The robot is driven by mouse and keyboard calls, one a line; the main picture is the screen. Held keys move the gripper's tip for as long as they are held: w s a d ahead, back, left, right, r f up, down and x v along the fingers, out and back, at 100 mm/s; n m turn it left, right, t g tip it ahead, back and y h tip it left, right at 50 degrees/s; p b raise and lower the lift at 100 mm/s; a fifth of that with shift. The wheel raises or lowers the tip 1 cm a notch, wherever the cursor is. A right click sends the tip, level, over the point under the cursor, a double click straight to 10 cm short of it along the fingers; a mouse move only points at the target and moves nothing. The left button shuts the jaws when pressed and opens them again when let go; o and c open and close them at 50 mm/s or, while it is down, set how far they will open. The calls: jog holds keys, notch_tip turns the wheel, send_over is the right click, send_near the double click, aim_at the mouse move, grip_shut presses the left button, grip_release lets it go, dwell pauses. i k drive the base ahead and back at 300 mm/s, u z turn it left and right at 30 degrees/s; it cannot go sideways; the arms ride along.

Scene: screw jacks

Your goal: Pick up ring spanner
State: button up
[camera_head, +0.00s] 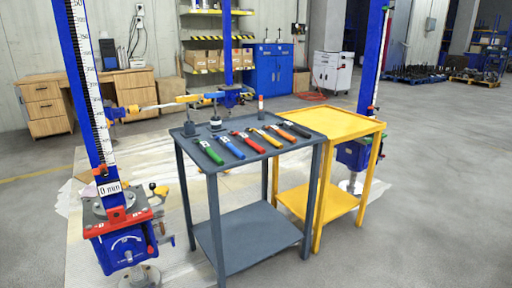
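Several hand tools with coloured handles lie in a row on the grey table (250,168). From left to right they are a green-handled tool (208,151), a blue-handled tool (231,147), a red-handled tool (249,142), a yellow-handled tool (266,137), an orange-handled tool (280,132) and a black-handled tool (296,129). They are too small to tell which one is the ring spanner. My gripper is not in view.
A yellow table (340,122) stands against the grey table's right side. Blue screw jacks stand at left (120,240) and right (352,155). Small items stand at the grey table's back edge. Grey floor at right is clear.

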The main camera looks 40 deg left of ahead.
aim_at(276, 143)
jog(key=k, duration=0.15)
jog(key=u, duration=1)
jog(key=i, duration=1)
jog(key=z, duration=1.2)
jog(key=k, duration=1.1)
jog(key=u, duration=1.2)
jog(key=i, duration=1)
